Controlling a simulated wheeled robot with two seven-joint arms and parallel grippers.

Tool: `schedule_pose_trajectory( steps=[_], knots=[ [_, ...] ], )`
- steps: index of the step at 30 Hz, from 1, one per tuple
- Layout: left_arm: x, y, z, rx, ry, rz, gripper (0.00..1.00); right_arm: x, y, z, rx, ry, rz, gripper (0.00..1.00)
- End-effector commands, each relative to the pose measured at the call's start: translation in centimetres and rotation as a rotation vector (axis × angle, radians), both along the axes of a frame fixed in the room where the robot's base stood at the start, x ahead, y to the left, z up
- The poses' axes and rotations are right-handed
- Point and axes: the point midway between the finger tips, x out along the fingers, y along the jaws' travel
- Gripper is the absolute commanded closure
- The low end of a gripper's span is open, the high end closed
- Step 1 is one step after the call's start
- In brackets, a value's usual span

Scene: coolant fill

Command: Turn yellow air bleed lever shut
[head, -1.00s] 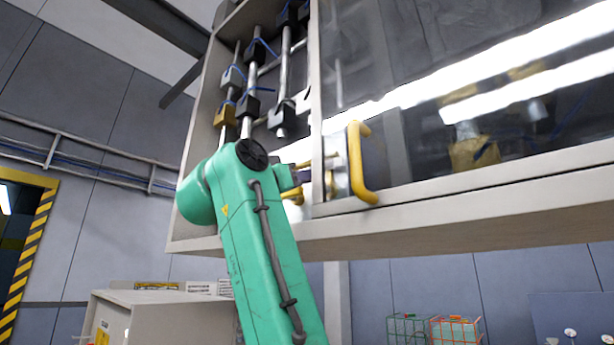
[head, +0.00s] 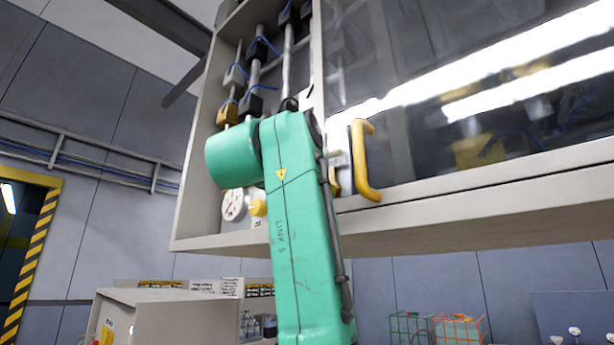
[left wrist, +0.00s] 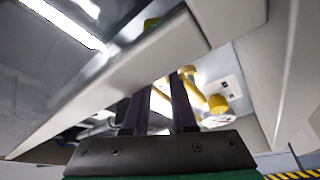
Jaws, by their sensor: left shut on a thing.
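The left wrist view shows my left gripper (left wrist: 163,84) reaching up past the cabinet's lower edge, its two dark fingers slightly apart on a yellow part. This looks like the yellow air bleed lever (left wrist: 196,94); part of it is hidden by the fingers. A yellow knob (left wrist: 218,103) sits just right of it by a pale panel. In the head view a yellow knob (head: 258,207) shows left of my green arm, beside a round white gauge (head: 233,204). My arm link hides my left gripper and the lever there. My right gripper is in neither view.
The glass cabinet door (head: 430,130) with its yellow handle (head: 362,160) is close right of my arm. The cabinet's bottom edge (head: 480,215) runs below. Pipes with black blocks (head: 262,50) stand inside at upper left. A grey box (head: 170,315) is below left.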

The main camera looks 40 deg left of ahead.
Motion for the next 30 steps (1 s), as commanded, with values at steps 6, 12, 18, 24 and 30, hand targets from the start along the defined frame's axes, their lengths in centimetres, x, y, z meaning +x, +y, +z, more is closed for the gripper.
schedule_pose_trajectory(
  steps=[6, 12, 18, 24, 30],
  knots=[
    [0.09, -0.05, -0.09, -0.201, -0.003, -0.004, 1.00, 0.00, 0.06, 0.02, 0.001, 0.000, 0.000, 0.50],
    [0.06, 0.01, -0.21, -0.368, -0.008, -0.005, 1.00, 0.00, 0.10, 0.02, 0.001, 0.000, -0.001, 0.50],
    [0.04, 0.03, -0.27, -0.495, -0.014, -0.007, 1.00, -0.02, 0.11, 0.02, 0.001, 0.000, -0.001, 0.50],
    [0.02, 0.05, -0.31, -0.568, -0.017, -0.007, 1.00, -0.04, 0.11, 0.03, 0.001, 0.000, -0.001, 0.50],
    [0.05, 0.04, -0.33, -0.595, -0.019, -0.008, 1.00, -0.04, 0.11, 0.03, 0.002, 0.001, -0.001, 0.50]
  ],
)
